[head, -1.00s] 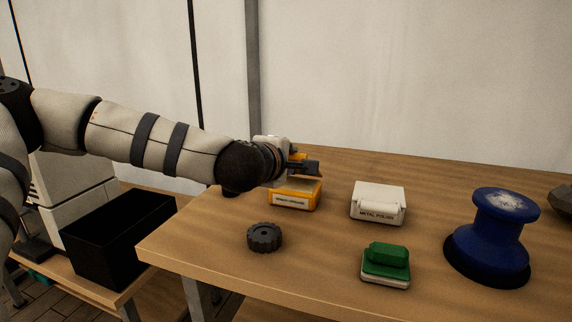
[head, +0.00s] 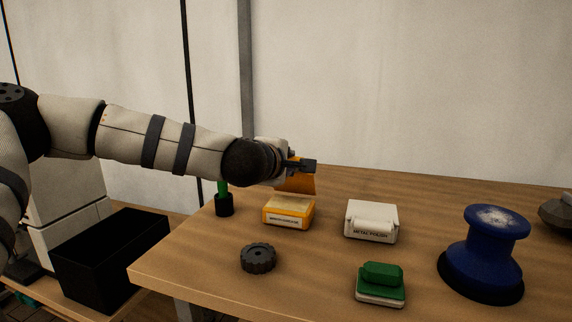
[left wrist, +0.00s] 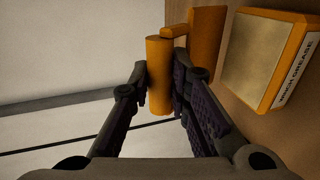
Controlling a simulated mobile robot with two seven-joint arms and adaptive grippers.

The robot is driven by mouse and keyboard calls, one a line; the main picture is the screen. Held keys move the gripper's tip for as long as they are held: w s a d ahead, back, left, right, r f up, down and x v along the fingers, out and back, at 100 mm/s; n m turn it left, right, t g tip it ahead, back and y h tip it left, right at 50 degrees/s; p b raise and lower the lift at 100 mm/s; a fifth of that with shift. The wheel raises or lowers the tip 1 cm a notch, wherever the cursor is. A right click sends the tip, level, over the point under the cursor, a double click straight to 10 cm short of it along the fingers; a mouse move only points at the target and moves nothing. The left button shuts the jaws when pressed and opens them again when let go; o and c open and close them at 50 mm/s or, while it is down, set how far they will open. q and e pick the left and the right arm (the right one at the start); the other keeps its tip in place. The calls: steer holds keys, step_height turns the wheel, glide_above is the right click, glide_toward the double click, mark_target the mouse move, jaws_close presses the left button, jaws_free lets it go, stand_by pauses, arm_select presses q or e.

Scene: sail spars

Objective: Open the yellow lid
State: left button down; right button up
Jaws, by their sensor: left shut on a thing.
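The yellow box (head: 287,213) sits on the wooden table with its pale top face uncovered and a label on its front. It also shows in the left wrist view (left wrist: 268,55), labelled winch grease. The yellow lid (head: 297,183) is up behind the box, tilted steeply; I cannot tell whether it still joins the box. My left gripper (head: 312,165) is above and behind the box. In the left wrist view its fingers (left wrist: 160,90) are closed around the lid's round bar handle (left wrist: 159,70), with the lid's flat panel (left wrist: 206,45) beside it. My right gripper is not in view.
A white metal polish box (head: 371,221), a green-topped block (head: 381,285), a dark knob (head: 258,258) and a blue winch (head: 482,255) stand on the table. A green-handled item (head: 224,203) is near the left edge. A black bin (head: 110,260) stands lower left.

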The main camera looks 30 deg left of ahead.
arm_select(q)
steer(key=shift+r, duration=0.1)
steer(key=shift+w+a+r, duration=0.15)
steer(key=shift+w+r, duration=0.15)
steer(key=shift+w, duration=0.4)
steer(key=shift+w+a+r, duration=0.15)
steer(key=shift+w+r, duration=0.1)
steer(key=shift+w, duration=0.4)
steer(key=c, duration=1.4)
jaws_free()
steer(key=shift+s+f, duration=0.1)
steer(key=shift+s, duration=0.2)
steer(key=v, duration=1.1)
steer(key=shift+s+d+r, duration=0.2)
steer(key=shift+s, duration=0.1)
